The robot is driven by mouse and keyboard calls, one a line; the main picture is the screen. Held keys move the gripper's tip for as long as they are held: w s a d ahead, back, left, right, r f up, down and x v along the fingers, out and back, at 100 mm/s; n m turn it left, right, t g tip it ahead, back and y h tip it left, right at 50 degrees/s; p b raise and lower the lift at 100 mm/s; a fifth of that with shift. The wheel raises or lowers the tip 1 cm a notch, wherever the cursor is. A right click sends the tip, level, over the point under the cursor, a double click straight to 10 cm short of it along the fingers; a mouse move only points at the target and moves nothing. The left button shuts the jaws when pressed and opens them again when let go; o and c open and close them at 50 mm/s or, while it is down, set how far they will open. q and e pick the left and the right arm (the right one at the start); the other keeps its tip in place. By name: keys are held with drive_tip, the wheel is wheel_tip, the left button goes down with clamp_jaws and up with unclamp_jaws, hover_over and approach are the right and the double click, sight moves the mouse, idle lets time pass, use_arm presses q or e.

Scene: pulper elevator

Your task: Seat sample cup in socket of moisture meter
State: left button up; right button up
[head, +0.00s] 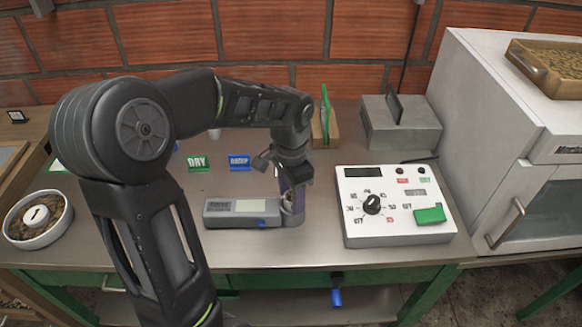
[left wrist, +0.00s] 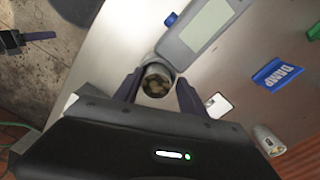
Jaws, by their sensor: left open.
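The moisture meter (head: 228,212) is a grey flat device with a pale screen, lying on the steel table. It also shows in the left wrist view (left wrist: 193,42). At its right end is the round socket (head: 293,217). A round sample cup (left wrist: 157,80) with brown beans sits at that end, upright, partly hidden by my gripper in the head view; I cannot tell how deep it sits. My left gripper (head: 288,185) is directly above, its open fingers (left wrist: 158,92) on either side of the cup. A dark gripper-like part, seemingly my right gripper (left wrist: 30,37), shows at far left.
A white control box (head: 400,232) with a dial and green switch stands right of the meter. DRY (head: 198,162) and DAMP (head: 239,162) signs stand behind it. A small grey cylinder (left wrist: 268,140) is nearby. A bowl of beans (head: 37,217) is at far left.

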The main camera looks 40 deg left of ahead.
sight(291, 195)
use_arm(q)
wheel_tip(291, 195, up, 12)
drive_tip(key=shift+r, duration=0.15)
idle(0.9)
